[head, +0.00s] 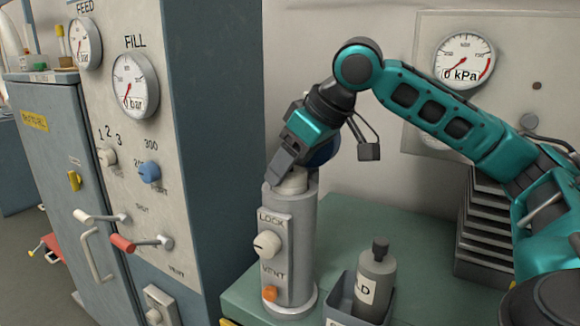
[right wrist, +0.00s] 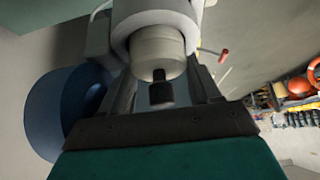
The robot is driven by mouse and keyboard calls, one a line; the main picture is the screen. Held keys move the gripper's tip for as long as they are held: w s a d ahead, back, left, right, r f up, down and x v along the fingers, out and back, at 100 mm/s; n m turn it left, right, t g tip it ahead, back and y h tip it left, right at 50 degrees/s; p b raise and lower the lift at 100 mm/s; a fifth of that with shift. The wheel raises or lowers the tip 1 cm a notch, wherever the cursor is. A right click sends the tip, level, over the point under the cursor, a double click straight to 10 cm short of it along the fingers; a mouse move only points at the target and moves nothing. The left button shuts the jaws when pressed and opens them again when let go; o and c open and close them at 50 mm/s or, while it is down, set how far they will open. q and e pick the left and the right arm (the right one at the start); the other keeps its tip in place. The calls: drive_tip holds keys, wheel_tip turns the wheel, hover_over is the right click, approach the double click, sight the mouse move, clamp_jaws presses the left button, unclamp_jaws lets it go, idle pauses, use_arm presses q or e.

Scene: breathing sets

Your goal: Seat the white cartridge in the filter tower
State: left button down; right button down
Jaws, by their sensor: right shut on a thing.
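The filter tower (head: 303,240) is a grey upright cylinder with a LOCK knob (head: 267,244) and an orange VENT knob (head: 269,293). My right gripper (head: 283,168) is over its top, shut on the white cartridge (head: 294,183). The cartridge's lower part is inside the tower mouth; how deep it sits I cannot tell. In the right wrist view, the cartridge (right wrist: 158,48) has a dark end knob (right wrist: 160,92) between the fingers, and the tower's grey rim surrounds its far end. My left gripper is out of view.
A blue round part (head: 323,152) is behind the gripper, beside the tower top. A grey bottle (head: 375,285) stands in a dark bin on the green bench (head: 345,225). A panel with gauges, knobs and levers (head: 130,160) is at left. Dark stacked trays (head: 485,225) are at right.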

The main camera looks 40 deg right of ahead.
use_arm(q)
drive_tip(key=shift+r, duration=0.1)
use_arm(e)
drive_tip(key=shift+f, duration=0.55)
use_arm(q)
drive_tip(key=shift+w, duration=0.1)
use_arm(e)
drive_tip(key=shift+c, duration=1.1)
unclamp_jaws()
drive_tip(key=shift+r, duration=0.25)
use_arm(q)
drive_tip(key=p, duration=0.1)
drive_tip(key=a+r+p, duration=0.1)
drive_tip(key=p, duration=0.1)
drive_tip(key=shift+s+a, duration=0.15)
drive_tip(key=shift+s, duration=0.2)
use_arm(e)
drive_tip(key=v, duration=1.2)
drive_tip(key=shift+r, duration=0.4)
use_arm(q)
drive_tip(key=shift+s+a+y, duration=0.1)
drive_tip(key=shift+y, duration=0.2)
use_arm(e)
drive_tip(key=shift+a, duration=0.1)
